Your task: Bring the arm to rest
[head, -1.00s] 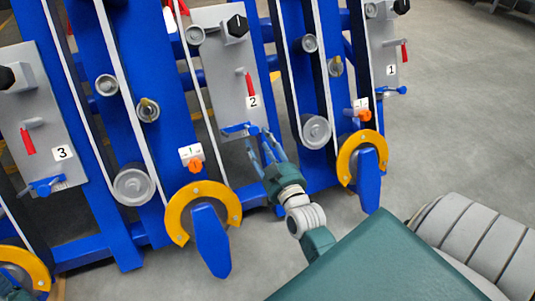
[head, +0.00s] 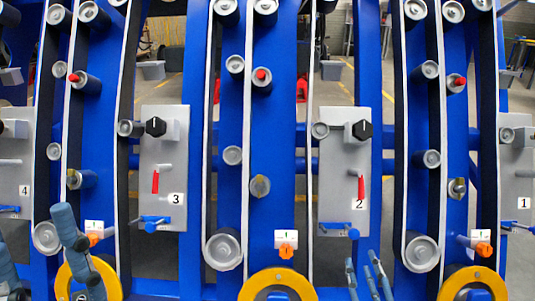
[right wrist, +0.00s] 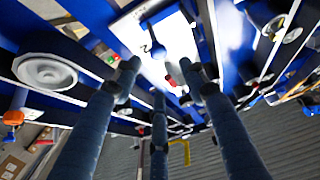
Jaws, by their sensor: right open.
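My right gripper (head: 368,280) shows at the bottom of the head view, its slim blue-grey fingers pointing up below panel 2 (head: 345,196). In the right wrist view its fingers (right wrist: 160,85) are spread and empty, in front of a bright panel (right wrist: 152,38) with a red handle; I cannot tell whether any finger touches it. At the lower left of the head view, blue-grey jointed parts that look like fingers of my left gripper (head: 70,235) rise in front of the chassis. Its palm is out of frame.
The blue harvester chassis (head: 275,150) fills the head view, with grey rollers, white strips and yellow rings (head: 277,277). Panels 3 (head: 163,190), 4 (head: 12,185) and 1 (head: 517,185) carry knobs or handles. Grey floor (right wrist: 285,145) shows in the right wrist view.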

